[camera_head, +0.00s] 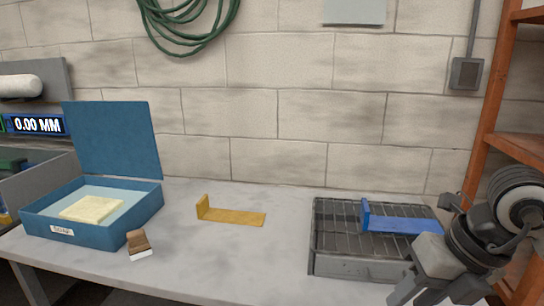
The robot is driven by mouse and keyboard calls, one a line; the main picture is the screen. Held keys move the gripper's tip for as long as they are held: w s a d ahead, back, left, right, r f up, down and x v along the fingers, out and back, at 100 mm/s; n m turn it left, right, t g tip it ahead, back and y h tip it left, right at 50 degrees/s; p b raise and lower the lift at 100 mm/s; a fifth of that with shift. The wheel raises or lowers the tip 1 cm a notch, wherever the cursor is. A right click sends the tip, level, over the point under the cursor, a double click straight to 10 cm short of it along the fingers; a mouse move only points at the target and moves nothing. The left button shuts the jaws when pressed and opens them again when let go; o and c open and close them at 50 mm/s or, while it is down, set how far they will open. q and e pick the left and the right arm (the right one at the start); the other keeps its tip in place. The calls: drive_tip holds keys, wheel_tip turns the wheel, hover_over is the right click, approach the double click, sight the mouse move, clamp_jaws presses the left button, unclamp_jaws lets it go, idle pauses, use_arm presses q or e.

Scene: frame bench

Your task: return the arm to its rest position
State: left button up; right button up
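My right arm comes in at the right edge, and its gripper (436,292) hangs over the front right of the bench. Its two fingers look spread apart, with nothing seen between them; the tips are close to the lower edge of the picture. It is in front of and to the right of a dark wire rack (330,232). A blue L-shaped bracket (400,224) lies on the rack, its upright end to the left, apart from the gripper. A yellow L-shaped bracket (235,217) lies on the bench mid-picture. My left gripper is out of view.
An open blue box (95,234) with a pale yellow block (91,208) stands at the left. A small brown-and-white brush or block (138,244) lies before it. An orange shelf frame (488,110) rises close to my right arm. The front middle of the bench (225,265) is clear.

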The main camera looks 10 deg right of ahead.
drive_tip(key=s+a+r+m+g+y, duration=0.1)
drive_tip(key=s+a+r+g+y, duration=0.15)
drive_tip(key=a+y, duration=1.3)
drive_tip(key=w+d+f+m+t+h, duration=0.15)
drive_tip(key=w+m+t, duration=0.35)
drive_tip(key=m+t, duration=0.9)
drive_tip(key=w+d+f+m+t+h, duration=0.1)
drive_tip(key=d+f+m+t+h, duration=0.35)
drive_tip(key=f+m+h, duration=0.7)
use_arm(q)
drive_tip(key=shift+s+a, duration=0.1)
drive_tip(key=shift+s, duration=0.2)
use_arm(e)
drive_tip(key=s+f+m+g+h, duration=0.1)
drive_tip(key=s+f+m+g, duration=0.2)
drive_tip(key=f, duration=0.6)
drive_tip(key=s+f+m+g+h, duration=0.1)
drive_tip(key=s+f+m+g, duration=0.2)
drive_tip(key=s+f+g, duration=0.2)
wheel_tip(320, 180, down, 4)
drive_tip(key=shift+s+a+r+h, duration=0.1)
drive_tip(key=shift+s+a+h, duration=0.2)
drive_tip(key=shift+s, duration=0.7)
